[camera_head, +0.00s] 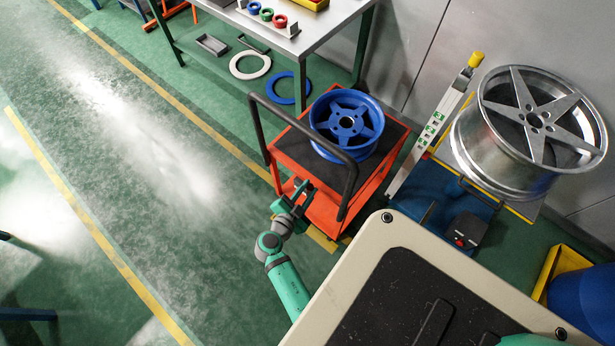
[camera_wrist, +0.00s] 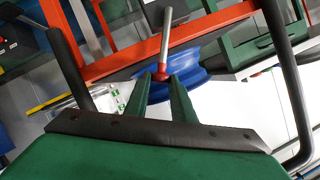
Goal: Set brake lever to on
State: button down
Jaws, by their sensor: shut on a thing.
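The brake lever (camera_wrist: 166,38) is a thin grey rod with a red knob (camera_wrist: 160,73) at its near end, in the wrist view. My gripper's green fingers (camera_wrist: 161,78) are closed around the red knob. In the head view my gripper (camera_head: 299,190) is at the left front side of an orange-red cart (camera_head: 323,213). The lever is too small and covered to make out there. Which lever position is on or off cannot be read.
A blue wheel rim (camera_head: 347,118) lies on the cart's dark top. The cart's black handle (camera_head: 300,126) rises close around my arm's end. A silver wheel (camera_head: 535,118) stands on a blue stand at right. Green floor (camera_head: 150,150) is clear at left.

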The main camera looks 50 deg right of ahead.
jog(key=shift+s+f, duration=0.15)
jog(key=c, duration=1.5)
grip_release()
jog(key=shift+c, duration=0.2)
jog(key=shift+a, duration=0.1)
jog(key=v, duration=1)
jog(key=shift+a+r, duration=0.2)
jog(key=shift+a, duration=0.15)
